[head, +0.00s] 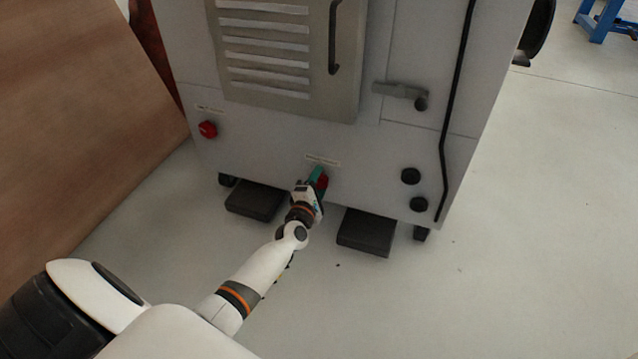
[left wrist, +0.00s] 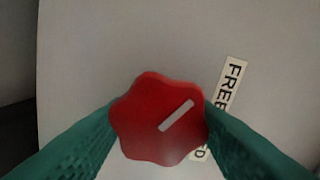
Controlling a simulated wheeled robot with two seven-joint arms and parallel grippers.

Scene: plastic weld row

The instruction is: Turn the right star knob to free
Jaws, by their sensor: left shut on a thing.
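The right star knob (left wrist: 155,120) is red with a lobed rim and fills the middle of the left wrist view. Its white pointer line slants to the upper right, towards the word FREE on a pale label (left wrist: 231,82). The label's lower part is hidden behind the knob and a finger; only a final D shows there. My left gripper (head: 319,180) is shut on this knob, its green fingers on both sides. In the head view the knob (head: 323,182) shows as a little red beside the fingers, low on the cabinet front. My right gripper is out of view.
Another red knob (head: 208,129) sits further left on the grey cabinet (head: 270,140). A lever handle (head: 402,93) and two black round fittings (head: 411,176) are at right. Two dark pedals (head: 365,232) lie on the floor below. A brown panel (head: 80,110) stands at left.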

